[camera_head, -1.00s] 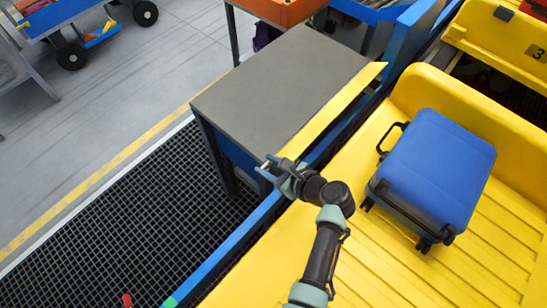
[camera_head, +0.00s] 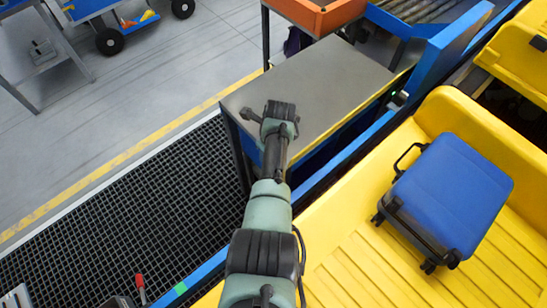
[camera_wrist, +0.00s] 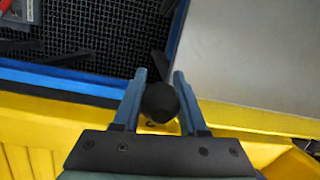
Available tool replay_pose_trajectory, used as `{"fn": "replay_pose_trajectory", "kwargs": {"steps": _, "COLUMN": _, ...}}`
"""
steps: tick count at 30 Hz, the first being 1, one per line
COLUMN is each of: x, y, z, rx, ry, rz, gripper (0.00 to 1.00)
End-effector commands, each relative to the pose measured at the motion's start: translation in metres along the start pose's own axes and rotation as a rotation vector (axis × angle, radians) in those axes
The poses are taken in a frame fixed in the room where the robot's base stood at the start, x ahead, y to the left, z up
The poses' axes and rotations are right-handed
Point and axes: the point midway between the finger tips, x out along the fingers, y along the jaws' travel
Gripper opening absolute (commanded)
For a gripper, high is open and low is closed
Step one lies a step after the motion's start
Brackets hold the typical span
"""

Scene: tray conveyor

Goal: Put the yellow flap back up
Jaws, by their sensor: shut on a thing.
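The yellow flap (camera_head: 378,103) shows in the head view as a thin strip along the right edge of the grey table, partly hidden by my arm. In the wrist view it is a yellow band (camera_wrist: 250,119) beside the table's edge. My gripper (camera_wrist: 160,92) is shut on a dark round knob (camera_wrist: 159,103), with one finger on each side of it. The knob sits over the yellow, near the table corner. How far the flap is tilted is hard to tell.
The grey table (camera_head: 320,75) has a clear top. A blue suitcase (camera_head: 452,195) lies in the yellow tray (camera_head: 345,225) at the right. A blue rail (camera_head: 345,160) runs between. A black grating (camera_head: 130,205) is at left, and an orange bin (camera_head: 310,15) stands behind.

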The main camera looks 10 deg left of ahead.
Motion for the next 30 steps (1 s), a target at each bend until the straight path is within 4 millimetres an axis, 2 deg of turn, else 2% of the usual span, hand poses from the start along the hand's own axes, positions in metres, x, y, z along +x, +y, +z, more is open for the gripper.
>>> {"fn": "replay_pose_trajectory", "kwargs": {"steps": 1, "x": 0.0068, "y": -0.0009, "z": 0.0033, "rx": 0.001, "ry": -0.007, "rz": -0.005, "gripper": 0.0}}
{"fn": "replay_pose_trajectory", "kwargs": {"steps": 6, "x": 0.0114, "y": -0.0006, "z": 0.0088, "rx": 0.001, "ry": -0.007, "rz": -0.003, "gripper": 0.0}}
{"fn": "replay_pose_trajectory", "kwargs": {"steps": 28, "x": 0.016, "y": 0.0012, "z": 0.0098, "rx": 0.004, "ry": -0.001, "rz": 0.004, "gripper": 0.0}}
{"fn": "replay_pose_trajectory", "kwargs": {"steps": 29, "x": 0.0161, "y": 0.0013, "z": 0.0097, "rx": 0.004, "ry": -0.001, "rz": 0.005, "gripper": 0.47}}
{"fn": "replay_pose_trajectory", "kwargs": {"steps": 30, "x": 0.016, "y": 0.0012, "z": 0.0097, "rx": 0.004, "ry": -0.001, "rz": 0.005, "gripper": 0.55}}
